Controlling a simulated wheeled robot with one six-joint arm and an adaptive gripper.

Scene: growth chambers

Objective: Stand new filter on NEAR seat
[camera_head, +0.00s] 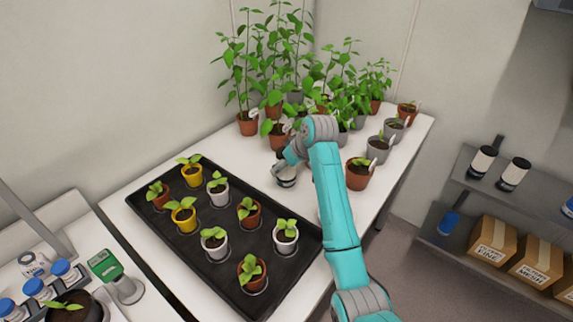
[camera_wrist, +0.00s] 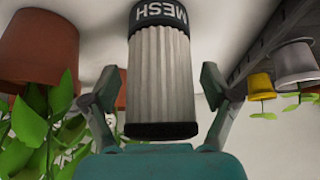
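A pale pleated filter with a black end cap and a black band reading MESH stands in the middle of the wrist view (camera_wrist: 162,80). In the head view it is a small white cylinder on the white bench (camera_head: 286,174), partly hidden by my gripper (camera_head: 290,158). My gripper's fingers (camera_wrist: 162,92) are spread on either side of the filter in the wrist view. A narrow gap shows between each finger and the filter, so I see no grip. I cannot pick out the NEAR seat in either view.
A black tray (camera_head: 148,212) of seedlings lies left of my arm. Potted plants crowd behind; a terracotta pot (camera_head: 358,177) stands close to the right. A shelf at right holds two white-and-black cylinders (camera_head: 482,162) and cardboard boxes (camera_head: 490,245). Bottles (camera_head: 40,288) stand at lower left.

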